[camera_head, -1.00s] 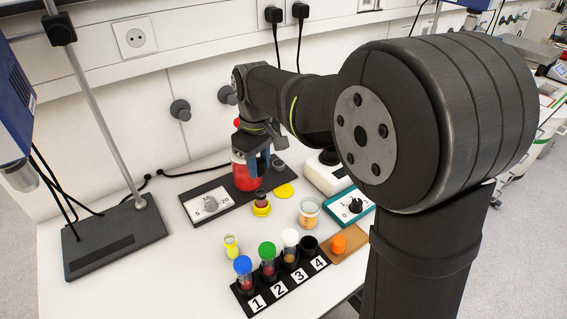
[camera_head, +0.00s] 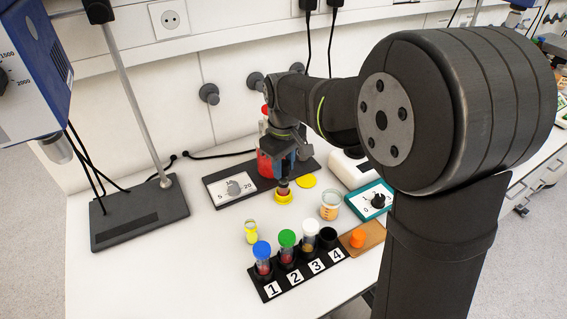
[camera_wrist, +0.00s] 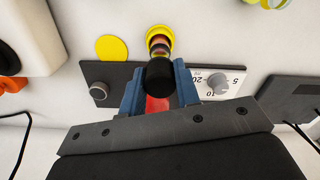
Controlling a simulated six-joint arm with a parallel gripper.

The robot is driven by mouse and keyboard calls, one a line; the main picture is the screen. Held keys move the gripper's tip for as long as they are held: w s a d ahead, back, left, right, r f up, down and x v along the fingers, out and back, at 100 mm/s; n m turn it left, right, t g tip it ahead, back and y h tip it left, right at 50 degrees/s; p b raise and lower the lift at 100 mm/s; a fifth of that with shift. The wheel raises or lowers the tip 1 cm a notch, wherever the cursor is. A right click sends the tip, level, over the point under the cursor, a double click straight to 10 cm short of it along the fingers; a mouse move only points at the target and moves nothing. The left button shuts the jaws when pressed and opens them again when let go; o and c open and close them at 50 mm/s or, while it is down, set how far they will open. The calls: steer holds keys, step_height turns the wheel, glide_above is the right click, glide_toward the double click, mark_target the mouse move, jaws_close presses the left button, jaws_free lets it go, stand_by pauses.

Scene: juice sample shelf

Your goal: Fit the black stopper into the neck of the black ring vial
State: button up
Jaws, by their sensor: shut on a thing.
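My gripper (camera_wrist: 158,84) has its blue fingers shut on the black stopper (camera_wrist: 158,74), a dark cylinder between the fingertips. The vial (camera_wrist: 158,45) stands in a round yellow holder (camera_wrist: 167,29), just beyond the stopper in the wrist view. In the head view the fingertips (camera_head: 284,168) are right above the vial (camera_head: 283,187) and its yellow holder (camera_head: 283,198). The stopper is hidden there by the gripper. The stopper overlaps the vial in the wrist view, so I cannot tell whether it touches the neck.
A rack (camera_head: 262,289) numbered 1 to 4 holds vials with blue, green and white caps; position 4 looks dark. A red bottle (camera_head: 265,164) stands behind the gripper. A yellow disc (camera_head: 306,181), beaker (camera_head: 330,206), teal-framed dial box (camera_head: 364,207) and orange stopper (camera_head: 358,238) are nearby.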

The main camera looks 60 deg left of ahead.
mark_target(284, 163)
steer(key=shift+f, duration=1.3)
stand_by(0.4)
steer(key=o, duration=1)
steer(key=shift+o, duration=0.2)
steer(key=shift+r, duration=0.1)
step_height(284, 163, up, 17)
steer(key=shift+r, duration=0.2)
steer(key=shift+f, duration=0.15)
step_height(284, 163, down, 17)
steer(key=shift+f, duration=0.1)
steer(key=shift+r, duration=0.25)
